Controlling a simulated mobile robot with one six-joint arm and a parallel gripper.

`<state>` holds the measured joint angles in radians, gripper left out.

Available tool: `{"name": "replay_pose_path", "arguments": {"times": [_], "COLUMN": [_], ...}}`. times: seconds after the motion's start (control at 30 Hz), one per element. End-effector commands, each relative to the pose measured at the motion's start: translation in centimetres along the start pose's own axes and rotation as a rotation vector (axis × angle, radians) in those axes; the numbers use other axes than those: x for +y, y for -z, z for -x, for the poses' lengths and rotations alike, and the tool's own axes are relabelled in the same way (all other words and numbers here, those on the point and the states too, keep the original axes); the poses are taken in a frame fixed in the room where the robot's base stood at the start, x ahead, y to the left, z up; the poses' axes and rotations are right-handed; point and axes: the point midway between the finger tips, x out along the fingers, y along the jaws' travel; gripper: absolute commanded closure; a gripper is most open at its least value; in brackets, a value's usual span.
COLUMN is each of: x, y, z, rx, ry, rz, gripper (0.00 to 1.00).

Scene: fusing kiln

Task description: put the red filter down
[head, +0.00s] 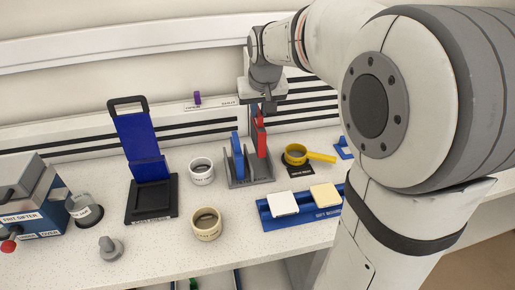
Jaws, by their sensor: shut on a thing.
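The red filter (261,141) stands upright at the grey slotted rack (240,183), toward its right side. Its lower end is among the rack's dividers; I cannot tell whether it rests on the rack's base. My gripper (264,109) is above the rack, pointing down, shut on the top of the red filter. The fingertips are small and partly hidden against the filter. A blue filter (237,145) stands in the same rack to the left of the red one.
Left of the rack are a white cup (202,177), a cream cup (207,231) and a black stand with a blue panel (138,130). To the right are a yellow handled ring (320,156) and a blue tray (290,221) with two pale blocks. A striped wall strip runs behind.

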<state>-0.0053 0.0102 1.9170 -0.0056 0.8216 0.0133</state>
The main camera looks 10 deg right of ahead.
Motion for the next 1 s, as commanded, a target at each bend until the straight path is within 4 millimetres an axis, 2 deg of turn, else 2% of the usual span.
{"name": "replay_pose_path", "arguments": {"times": [0.1,0.5,0.93,0.97,1.0], "x": [0.0,-0.1,-0.1,-0.1,-0.1], "y": [-0.9,-2.6,-3.0,-3.0,-2.9], "z": [-1.9,-6.3,-7.1,-7.1,-7.0], "rx": [-0.003,-0.002,0.000,0.000,0.000], "ry": [0.000,0.000,0.001,0.001,0.001], "rz": [0.000,0.001,0.002,0.002,0.002], "gripper": [1.00,1.00,1.00,0.85,0.82]}}
